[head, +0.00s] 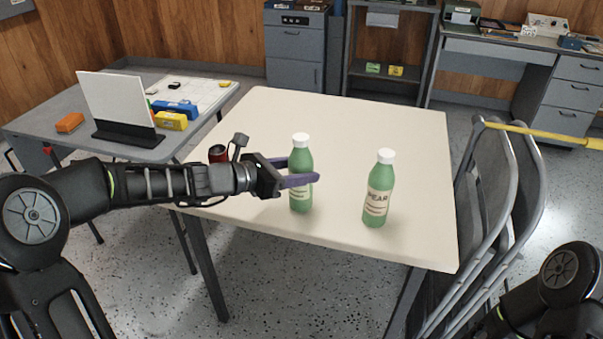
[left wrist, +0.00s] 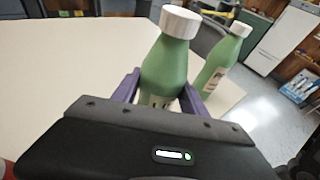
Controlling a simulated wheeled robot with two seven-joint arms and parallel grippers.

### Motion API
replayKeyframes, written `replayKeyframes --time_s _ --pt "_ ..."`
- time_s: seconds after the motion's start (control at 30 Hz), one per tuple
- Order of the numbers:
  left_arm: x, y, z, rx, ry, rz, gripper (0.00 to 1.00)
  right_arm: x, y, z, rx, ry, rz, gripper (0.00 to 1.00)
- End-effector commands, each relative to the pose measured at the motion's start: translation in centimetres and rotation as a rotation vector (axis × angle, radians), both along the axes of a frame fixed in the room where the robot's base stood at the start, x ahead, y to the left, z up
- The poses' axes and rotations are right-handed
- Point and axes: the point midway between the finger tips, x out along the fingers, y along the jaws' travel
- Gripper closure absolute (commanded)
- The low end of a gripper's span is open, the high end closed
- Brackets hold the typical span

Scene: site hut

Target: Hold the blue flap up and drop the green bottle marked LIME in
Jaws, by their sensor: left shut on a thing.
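A green bottle with a white cap (head: 301,158) stands upright on the cream table (head: 350,115). My left gripper (head: 302,172) is shut around its middle, with one purple finger on each side. The fingers hide much of its label, so I cannot read it for sure. The bottle also shows in the left wrist view (left wrist: 168,62), between the fingers (left wrist: 162,92). A second green bottle (head: 379,188), its label reading PEAR, stands free to the right; it is also in the left wrist view (left wrist: 220,60). I see no blue flap. My right gripper is out of view.
A red cylindrical thing (head: 217,153) is at the table's left edge, behind my left arm. A grey side table (head: 45,122) holds a white panel (head: 116,98) and blue, yellow and orange items. Folded chairs (head: 508,190) stand at the right. The table's far half is clear.

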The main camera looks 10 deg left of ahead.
Motion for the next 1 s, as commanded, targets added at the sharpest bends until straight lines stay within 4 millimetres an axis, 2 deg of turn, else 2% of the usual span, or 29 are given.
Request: replayKeyframes --time_s 0.03,0.4,1.0 --pt "0.0 0.0 1.0 0.000 -0.001 0.000 0.82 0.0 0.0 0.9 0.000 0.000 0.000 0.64" --pt "0.0 0.0 3.8 0.000 0.000 0.000 0.82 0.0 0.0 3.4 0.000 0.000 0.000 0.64" --pt "0.0 0.0 3.9 0.000 0.000 0.000 0.82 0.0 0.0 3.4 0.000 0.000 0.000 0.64"
